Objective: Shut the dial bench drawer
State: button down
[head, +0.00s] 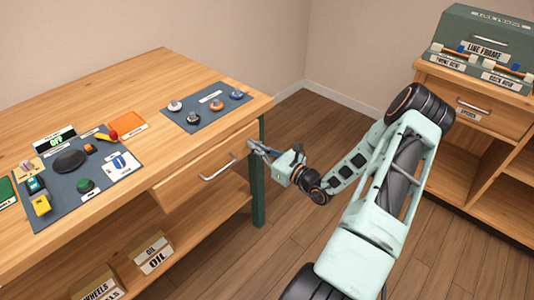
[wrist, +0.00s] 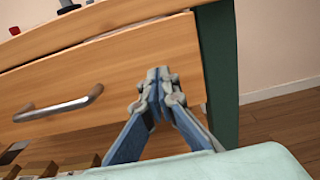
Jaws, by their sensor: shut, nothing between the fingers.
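The dial bench drawer (head: 190,186) has a plain wooden front with a grey bar handle (head: 218,169). Its front stands a little out from under the bench top, so it looks slightly open; how far is hard to tell. In the wrist view the drawer front (wrist: 110,75) fills the middle, with the handle (wrist: 60,105) at left. My gripper (head: 252,146) is at the right end of the drawer front, right of the handle. Its fingertips (wrist: 158,80) are shut and empty against or just before the wood; I cannot tell if they touch.
The bench top (head: 150,85) carries a dial panel and mats with small parts. A green leg (head: 258,190) stands just right of the drawer. Boxes (head: 152,253) sit on the lower shelf. Another cabinet (head: 470,150) stands at right. Open floor (head: 270,250) lies between.

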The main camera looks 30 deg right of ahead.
jog(key=shift+x, duration=1)
jog(key=shift+r, duration=0.15)
jog(key=shift+d, duration=0.1)
